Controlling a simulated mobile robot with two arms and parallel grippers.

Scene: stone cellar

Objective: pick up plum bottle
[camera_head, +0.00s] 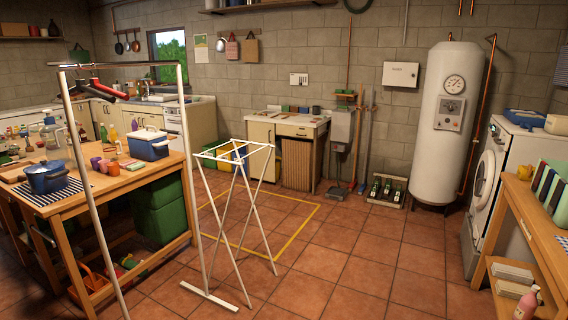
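I cannot make out a bottle that is clearly plum in the head view. Small plum-coloured cup-like items (96,163) stand on the left wooden table (140,177), too small to tell exactly. Neither of my grippers is in view.
A white drying rack (236,152) stands mid-floor, and a tall clothes rail (85,180) stands before the left table. A blue pot (46,178) and a cooler box (147,146) sit on that table. The tiled floor (350,260) is clear centre-right.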

